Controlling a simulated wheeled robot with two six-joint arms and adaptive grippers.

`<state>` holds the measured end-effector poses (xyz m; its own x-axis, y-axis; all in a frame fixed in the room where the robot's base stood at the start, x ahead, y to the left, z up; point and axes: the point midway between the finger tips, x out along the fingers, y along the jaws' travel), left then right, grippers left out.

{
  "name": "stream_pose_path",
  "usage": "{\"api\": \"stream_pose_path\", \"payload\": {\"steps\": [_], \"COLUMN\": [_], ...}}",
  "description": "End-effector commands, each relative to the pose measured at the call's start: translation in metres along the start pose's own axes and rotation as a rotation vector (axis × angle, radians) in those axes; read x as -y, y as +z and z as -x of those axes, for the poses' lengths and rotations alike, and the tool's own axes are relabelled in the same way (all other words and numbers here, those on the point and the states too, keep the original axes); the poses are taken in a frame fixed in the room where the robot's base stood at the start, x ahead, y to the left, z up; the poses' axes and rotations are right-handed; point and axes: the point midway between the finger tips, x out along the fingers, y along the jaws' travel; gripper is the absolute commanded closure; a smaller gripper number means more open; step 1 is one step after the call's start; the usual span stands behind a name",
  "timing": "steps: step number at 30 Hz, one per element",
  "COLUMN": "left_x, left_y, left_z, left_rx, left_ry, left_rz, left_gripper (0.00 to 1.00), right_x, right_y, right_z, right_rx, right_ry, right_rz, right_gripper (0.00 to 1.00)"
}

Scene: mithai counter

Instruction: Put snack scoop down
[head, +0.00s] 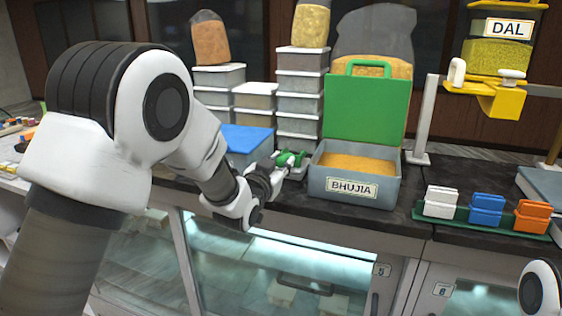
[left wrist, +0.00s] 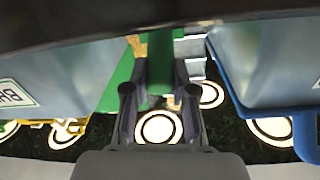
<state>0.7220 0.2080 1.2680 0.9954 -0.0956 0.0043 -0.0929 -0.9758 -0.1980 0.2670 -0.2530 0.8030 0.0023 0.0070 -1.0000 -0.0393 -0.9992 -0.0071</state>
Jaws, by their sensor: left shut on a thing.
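The snack scoop (head: 291,158) has a green handle and sits between the Bhujia bin and the blue-lidded bin. My left gripper (head: 277,172) is shut on its handle; the green handle (left wrist: 160,78) also shows between the two fingers in the left wrist view. The scoop's bowl is mostly hidden, and I cannot tell whether the scoop touches the counter. The Bhujia bin (head: 336,187) is grey, holds orange snack, and its green lid (head: 367,108) stands open. My right gripper is out of view.
A blue-lidded bin (head: 246,139) stands left of the scoop, with stacked tubs (head: 299,96) behind. A green tray (head: 430,219) with white, blue and orange items lies to the right. A yellow dispenser bracket (head: 500,98) hangs at upper right. Dark counter (head: 407,190) shows beside the Bhujia bin.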

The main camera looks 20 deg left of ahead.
Motion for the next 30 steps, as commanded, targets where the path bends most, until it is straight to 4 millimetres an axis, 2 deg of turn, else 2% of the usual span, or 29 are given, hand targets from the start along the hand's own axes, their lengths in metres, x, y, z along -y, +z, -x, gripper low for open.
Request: {"api": "stream_pose_path", "payload": {"steps": [2,3,5,17,20,27,30], "left_x": [-0.001,-0.001,-0.001,0.001,0.000,0.000,0.000], "left_y": [0.004,0.004,0.003,-0.003,0.002,0.002,0.002], "left_z": [0.000,0.000,0.000,0.002,0.020,0.083,0.104], "left_rx": [0.000,0.000,0.000,-0.001,-0.001,-0.003,-0.002], "left_ry": [0.000,0.000,0.000,0.000,-0.001,-0.001,-0.001], "left_rz": [0.000,0.000,0.000,0.000,0.000,0.001,0.000], "left_gripper": [1.00,0.71,0.49,0.49,0.49,0.49,0.49], "right_x": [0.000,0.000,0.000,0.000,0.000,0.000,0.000], "right_y": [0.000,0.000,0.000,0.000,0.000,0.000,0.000], "right_z": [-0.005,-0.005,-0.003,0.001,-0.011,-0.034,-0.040], "right_rx": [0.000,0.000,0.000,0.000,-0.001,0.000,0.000], "right_ry": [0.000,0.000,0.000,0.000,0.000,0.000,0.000], "right_rz": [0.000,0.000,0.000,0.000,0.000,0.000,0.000], "right_gripper": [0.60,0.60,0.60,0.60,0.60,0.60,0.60]}}
